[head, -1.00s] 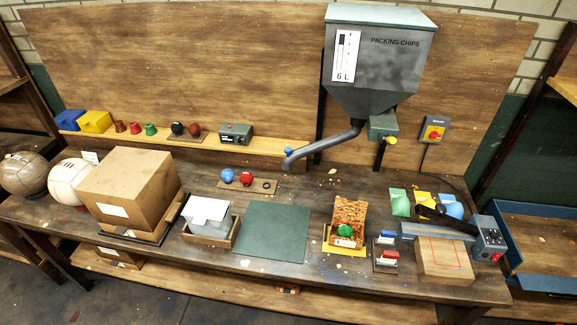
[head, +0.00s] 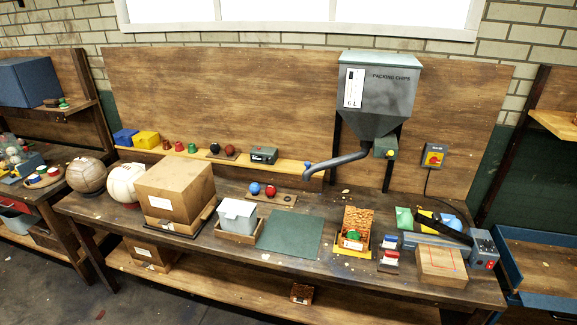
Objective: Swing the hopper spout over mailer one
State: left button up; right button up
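The grey packing-chips hopper (head: 374,95) is mounted at the back of the bench, right of centre. Its curved spout (head: 336,164) points left, with a blue tip (head: 308,167) above the bench near the small ledge. A small open cardboard box (head: 357,222) on a yellow base, with a green ball (head: 352,235) in front, stands below and right of the spout tip; it may be a mailer, but I cannot read its label. The spout tip is not over it. Neither of my grippers is in view.
A large cardboard box (head: 173,187) and two leather balls stand at the left. A grey lidded box (head: 237,216) sits in a wooden tray beside a green mat (head: 290,233). A sealer-like device (head: 482,246) stands at the right. The mat is clear.

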aim_at(310, 169)
jog(key=u, duration=0.5)
jog(key=i, duration=0.7)
jog(key=u, duration=0.35)
